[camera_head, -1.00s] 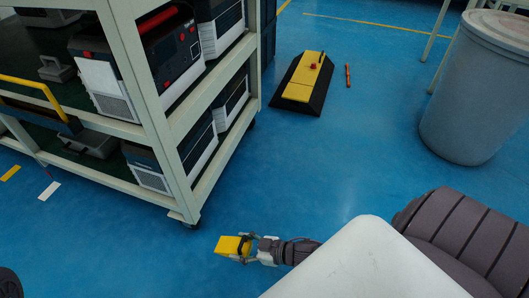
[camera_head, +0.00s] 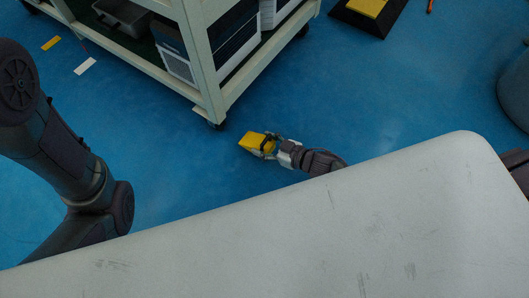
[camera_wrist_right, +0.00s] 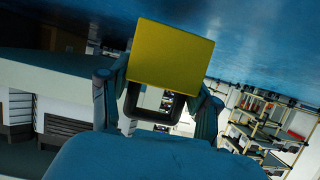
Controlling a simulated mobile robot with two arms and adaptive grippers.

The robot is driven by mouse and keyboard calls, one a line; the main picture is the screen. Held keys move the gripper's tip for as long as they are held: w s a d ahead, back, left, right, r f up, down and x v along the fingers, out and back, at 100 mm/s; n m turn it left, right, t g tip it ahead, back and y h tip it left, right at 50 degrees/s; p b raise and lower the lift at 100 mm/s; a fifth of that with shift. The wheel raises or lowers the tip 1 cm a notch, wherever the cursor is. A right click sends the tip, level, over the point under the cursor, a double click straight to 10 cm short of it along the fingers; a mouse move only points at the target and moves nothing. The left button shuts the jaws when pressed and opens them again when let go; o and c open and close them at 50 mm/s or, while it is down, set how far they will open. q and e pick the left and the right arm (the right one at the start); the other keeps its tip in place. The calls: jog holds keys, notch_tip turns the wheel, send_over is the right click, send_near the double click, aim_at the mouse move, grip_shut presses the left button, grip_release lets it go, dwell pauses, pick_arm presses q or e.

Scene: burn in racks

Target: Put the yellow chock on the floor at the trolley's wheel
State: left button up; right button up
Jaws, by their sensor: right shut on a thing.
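The yellow chock (camera_head: 254,141) is held in my right gripper (camera_head: 271,147), which is shut on it. In the right wrist view the chock (camera_wrist_right: 171,55) fills the space between the two fingers (camera_wrist_right: 160,98). The trolley (camera_head: 208,82) is a cream metal rack with boxes on its shelves. Its near corner wheel (camera_head: 217,125) shows just left of and behind the chock in the head view, with a small gap between them. Whether the chock touches the floor cannot be told. My left arm shows at the left, but its gripper is out of view.
The blue floor (camera_head: 165,150) around the chock is clear. A black and yellow ramp-like block (camera_head: 366,9) lies at the top right, with a grey bin (camera_head: 514,88) at the right edge.

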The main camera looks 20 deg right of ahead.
aim_at(271, 152)
jog(key=shift+w+a+f, duration=0.1)
jog(key=shift+w+f, duration=0.05)
jog(key=shift+f, duration=0.05)
notch_tip(271, 152, down, 4)
jog(key=b, duration=0.4)
jog(key=shift+r, duration=0.2)
jog(key=shift+f, duration=0.15)
jog(key=o, duration=1.4)
